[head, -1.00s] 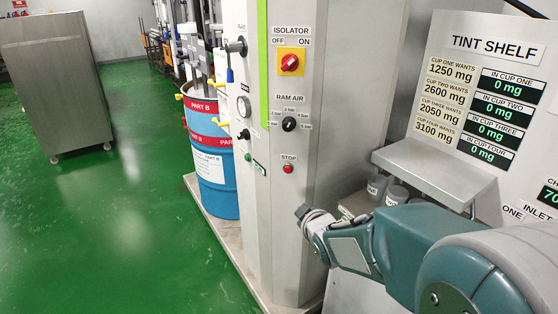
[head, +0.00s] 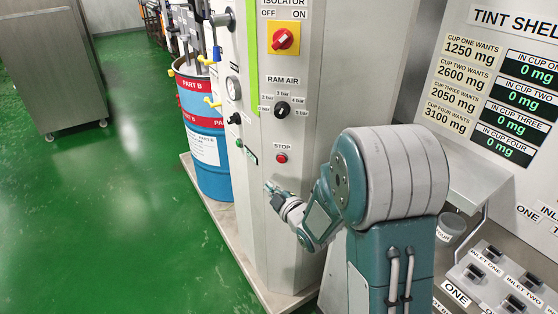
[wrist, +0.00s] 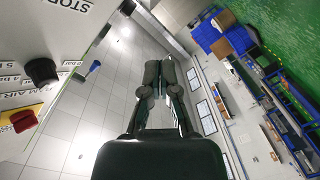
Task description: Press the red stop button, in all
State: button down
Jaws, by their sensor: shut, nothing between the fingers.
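The red stop button (head: 282,158) sits on the front of the grey cabinet (head: 290,215), under the STOP label. My gripper (head: 270,187) is just below and slightly left of the button in the head view, apart from it as far as I can tell. In the wrist view my gripper's fingers (wrist: 162,75) are together with nothing between them. The button itself does not show in the wrist view, but the STOP label (wrist: 70,6) is at its top left.
Above the button are the black ram air knob (head: 283,108) and the red and yellow isolator switch (head: 283,38). They also show in the wrist view, the knob (wrist: 42,72) and switch (wrist: 22,120). A blue drum (head: 205,150) stands left. A tint shelf panel (head: 500,60) is right.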

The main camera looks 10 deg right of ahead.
aim_at(281, 159)
jog(key=w+d, duration=0.1)
jog(key=w, duration=0.1)
jog(key=w+d, duration=0.2)
jog(key=w, duration=0.1)
jog(key=w+d, duration=0.1)
jog(key=w, duration=0.1)
jog(key=shift+w+d, duration=0.25)
jog(key=shift+w, duration=0.15)
dwell(1.2)
jog(key=shift+w+d+r, duration=0.1)
jog(key=shift+w+d, duration=0.15)
jog(key=shift+w, duration=0.1)
jog(key=shift+w+d, duration=0.15)
jog(key=shift+w, duration=0.2)
dwell(0.8)
jog(key=shift+s, duration=0.1)
jog(key=shift+s+a, duration=0.4)
jog(key=shift+s, duration=0.25)
